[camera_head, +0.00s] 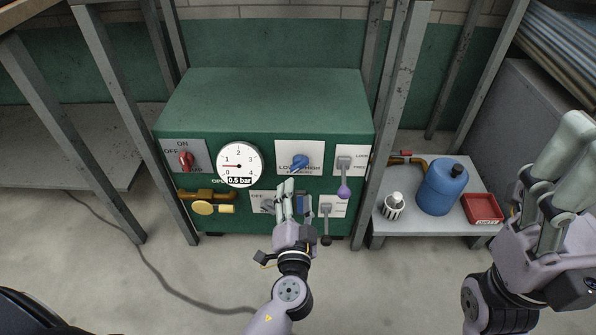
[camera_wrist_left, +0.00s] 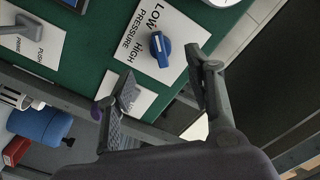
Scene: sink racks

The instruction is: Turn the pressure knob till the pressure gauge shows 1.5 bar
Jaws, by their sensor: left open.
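The blue pressure knob (camera_head: 300,162) sits on a white plate marked LOW and HIGH on the green cabinet's front. The round white pressure gauge (camera_head: 239,160), left of the knob, reads 0.5 bar. My left gripper (camera_head: 294,190) is open and empty, just below the knob in the head view. In the left wrist view its two fingers (camera_wrist_left: 165,88) stand apart, with the knob beyond them and no visible contact. My right gripper (camera_head: 580,135) is at the far right, away from the cabinet; its opening is unclear.
A red pump switch (camera_head: 186,160) is left of the gauge, above a yellow valve (camera_head: 203,208). A purple-ended lever (camera_head: 343,190) is right of the knob. A side shelf holds a blue canister (camera_head: 441,188), white bottle (camera_head: 394,206) and red tray (camera_head: 482,209). Metal posts flank the cabinet.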

